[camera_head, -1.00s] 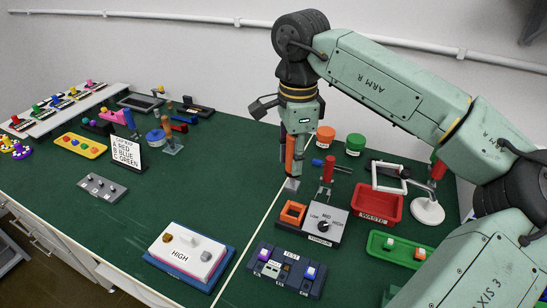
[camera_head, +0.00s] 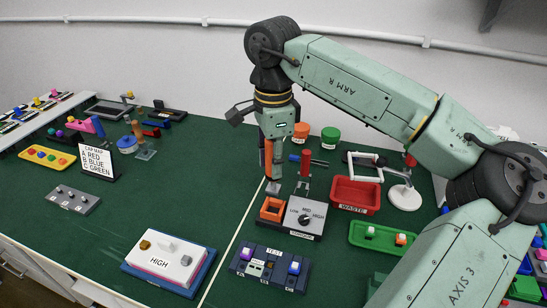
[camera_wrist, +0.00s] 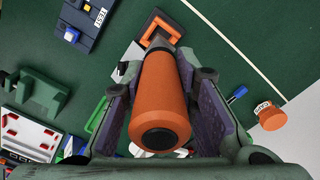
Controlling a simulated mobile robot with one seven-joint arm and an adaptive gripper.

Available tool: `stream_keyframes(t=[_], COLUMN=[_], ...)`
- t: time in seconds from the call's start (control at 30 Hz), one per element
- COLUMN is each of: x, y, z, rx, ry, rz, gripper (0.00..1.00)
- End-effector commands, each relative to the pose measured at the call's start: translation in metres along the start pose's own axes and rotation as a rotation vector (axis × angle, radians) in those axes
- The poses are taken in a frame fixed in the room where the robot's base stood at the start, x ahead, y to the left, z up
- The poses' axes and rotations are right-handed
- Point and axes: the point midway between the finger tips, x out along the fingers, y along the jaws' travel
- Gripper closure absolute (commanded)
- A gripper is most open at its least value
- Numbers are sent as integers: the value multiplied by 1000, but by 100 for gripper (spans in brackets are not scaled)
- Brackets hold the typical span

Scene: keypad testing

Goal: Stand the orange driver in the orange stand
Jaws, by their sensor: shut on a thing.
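The orange driver (camera_head: 268,156) is upright in my gripper (camera_head: 271,165), whose fingers are shut on it. In the wrist view the driver (camera_wrist: 160,105) points away from the camera between the two purple-padded fingers (camera_wrist: 160,100). The orange stand (camera_head: 264,214) is a square orange frame in front of the driver in the head view. In the wrist view the stand (camera_wrist: 146,32) shows at the top, partly behind the driver's far end.
A dial box (camera_head: 306,216) adjoins the stand on the right, with a red-handled tool (camera_head: 306,162) behind it. A red waste tray (camera_head: 357,194) is further right. A dark test block (camera_head: 270,268) lies in front.

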Motion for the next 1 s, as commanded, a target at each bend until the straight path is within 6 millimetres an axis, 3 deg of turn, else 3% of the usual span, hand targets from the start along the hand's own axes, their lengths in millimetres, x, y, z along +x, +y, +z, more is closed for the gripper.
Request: stream_keyframes(t=[0.1,0.33,1.0], x=[16,32,35], y=[0,0,0], z=[0,0,0], rx=[0,0,0], ry=[0,0,0], rz=[0,-1,-1], gripper=[100,100,100])
